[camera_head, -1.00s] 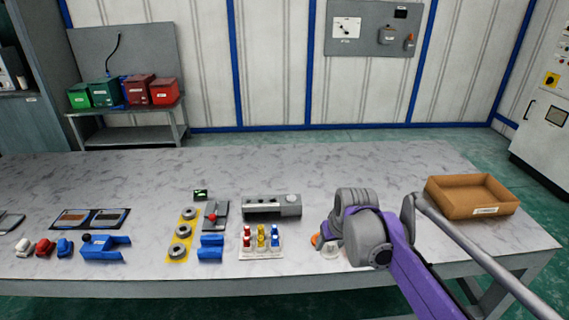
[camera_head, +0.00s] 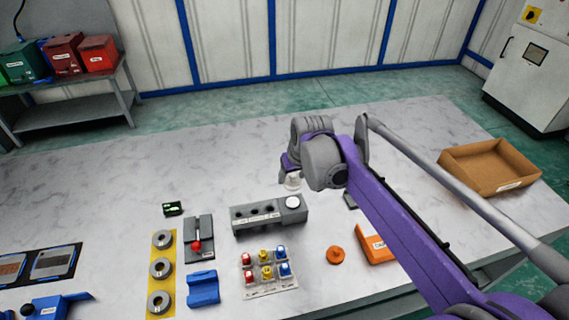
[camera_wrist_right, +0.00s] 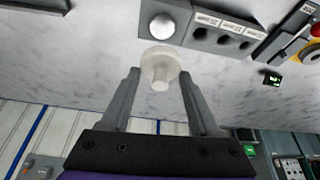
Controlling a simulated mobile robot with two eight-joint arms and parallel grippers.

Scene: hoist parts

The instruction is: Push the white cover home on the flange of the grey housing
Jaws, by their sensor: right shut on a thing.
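The white cover (camera_head: 292,182) is held by my right gripper (camera_head: 291,173), behind the right end of the grey housing (camera_head: 262,217) in the head view. In the right wrist view the cover (camera_wrist_right: 160,66) is a pale disc with a short stem, between the two finger ends of the right gripper (camera_wrist_right: 161,78). The housing (camera_wrist_right: 198,30) lies just beyond it there. The housing's pale round flange (camera_wrist_right: 162,25) shows uncovered, apart from the cover; it also shows in the head view (camera_head: 292,202). My left gripper is not in view.
A tray of red, yellow and blue parts (camera_head: 268,288) stands in front of the housing. A red-knobbed lever block (camera_head: 199,238) is to its left. An orange knob (camera_head: 335,255) and orange part (camera_head: 376,249) lie right. A cardboard box (camera_head: 455,165) stands far right. The table behind is clear.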

